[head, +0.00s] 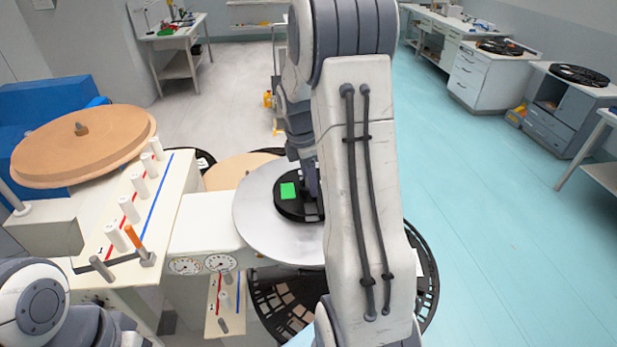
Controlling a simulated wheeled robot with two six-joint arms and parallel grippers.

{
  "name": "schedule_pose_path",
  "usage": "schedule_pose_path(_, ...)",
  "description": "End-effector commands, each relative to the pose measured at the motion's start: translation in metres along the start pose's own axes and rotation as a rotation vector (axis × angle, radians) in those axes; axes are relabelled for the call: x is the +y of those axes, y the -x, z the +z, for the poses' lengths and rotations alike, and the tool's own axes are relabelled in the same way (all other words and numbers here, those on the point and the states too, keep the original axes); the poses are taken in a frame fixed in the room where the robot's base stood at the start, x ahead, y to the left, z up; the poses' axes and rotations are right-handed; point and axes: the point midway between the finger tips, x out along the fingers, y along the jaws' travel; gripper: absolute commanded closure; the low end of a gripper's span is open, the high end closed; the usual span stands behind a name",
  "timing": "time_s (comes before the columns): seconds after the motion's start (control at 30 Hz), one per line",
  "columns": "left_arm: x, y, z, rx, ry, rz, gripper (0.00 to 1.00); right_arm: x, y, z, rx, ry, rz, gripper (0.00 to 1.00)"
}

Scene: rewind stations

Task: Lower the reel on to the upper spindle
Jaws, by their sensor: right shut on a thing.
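The reel (255,218) shows as a silver disc with a black hub and a green square label, right of the gauges. My right gripper (313,205) points down at this hub and is shut on the reel there. My right forearm hides the reel's right side. The upper spindle is not visible, and I cannot tell whether the reel rests on anything. A larger black slotted reel (273,303) lies lower down, partly beneath the silver one. My left arm shows at the lower left, but its gripper is out of view.
A cream panel with white rollers (140,185), an orange-topped post (133,237) and two gauges (218,262) stands at left. Another tan disc (230,172) lies behind the silver reel. The blue-green floor (500,230) at right is clear.

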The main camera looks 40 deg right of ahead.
Motion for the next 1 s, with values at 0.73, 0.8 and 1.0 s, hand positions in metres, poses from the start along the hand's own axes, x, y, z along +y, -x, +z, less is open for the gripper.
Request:
schedule_pose_path(0.73,0.0,-0.005,0.0,0.0,0.001,0.0,0.5,0.002,0.017,0.001,-0.001,-0.001,0.007,0.12)
schedule_pose_path(0.8,-0.001,-0.009,0.0,0.0,0.001,0.0,0.5,0.001,0.031,0.0,-0.001,-0.001,0.008,0.12)
schedule_pose_path(1.0,-0.001,-0.016,0.001,0.0,0.003,0.0,0.5,0.002,0.074,0.0,0.0,0.0,0.008,0.12)
